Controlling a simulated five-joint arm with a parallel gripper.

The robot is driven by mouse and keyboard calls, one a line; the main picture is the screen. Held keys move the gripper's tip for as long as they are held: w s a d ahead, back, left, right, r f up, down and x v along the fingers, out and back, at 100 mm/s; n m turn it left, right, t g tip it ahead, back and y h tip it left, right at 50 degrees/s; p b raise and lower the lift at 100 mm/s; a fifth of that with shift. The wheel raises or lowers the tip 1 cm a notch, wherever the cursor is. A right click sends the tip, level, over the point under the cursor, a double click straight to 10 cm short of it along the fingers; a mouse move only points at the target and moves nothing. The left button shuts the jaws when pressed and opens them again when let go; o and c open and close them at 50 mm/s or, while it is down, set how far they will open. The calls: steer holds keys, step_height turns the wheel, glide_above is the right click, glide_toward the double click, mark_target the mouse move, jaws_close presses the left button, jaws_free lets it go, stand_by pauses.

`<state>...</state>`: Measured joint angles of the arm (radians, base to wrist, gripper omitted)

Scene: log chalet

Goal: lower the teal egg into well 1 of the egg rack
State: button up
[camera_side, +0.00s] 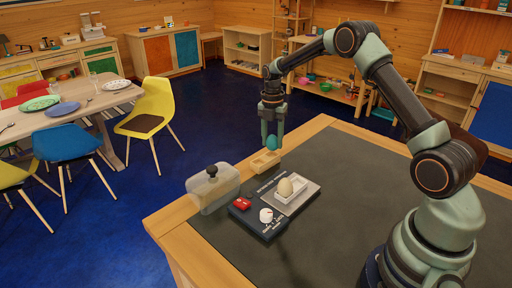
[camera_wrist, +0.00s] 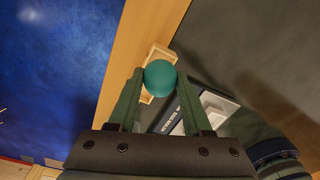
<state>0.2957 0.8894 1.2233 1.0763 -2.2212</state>
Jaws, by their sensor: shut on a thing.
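The teal egg (camera_side: 271,143) is held between the two fingers of my gripper (camera_side: 272,133), near their tips. It also shows in the wrist view (camera_wrist: 160,77), with a finger on each side. The egg rack (camera_side: 264,163) is a small light-wood block near the table's far edge. In the side view the egg appears just above the rack's right part; I cannot tell the exact gap. In the wrist view the egg covers the middle of the rack (camera_wrist: 157,53). The wells and their numbers cannot be made out.
A dark device (camera_side: 257,226) with a red part and a white knob sits in front of the rack. A clear box with a black knob (camera_side: 205,195) stands left. The dark mat (camera_side: 350,170) to the right is clear.

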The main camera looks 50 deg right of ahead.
steer(key=shift+f, duration=1.25)
stand_by(0.7)
steer(key=o, duration=0.8)
steer(key=shift+o, duration=0.2)
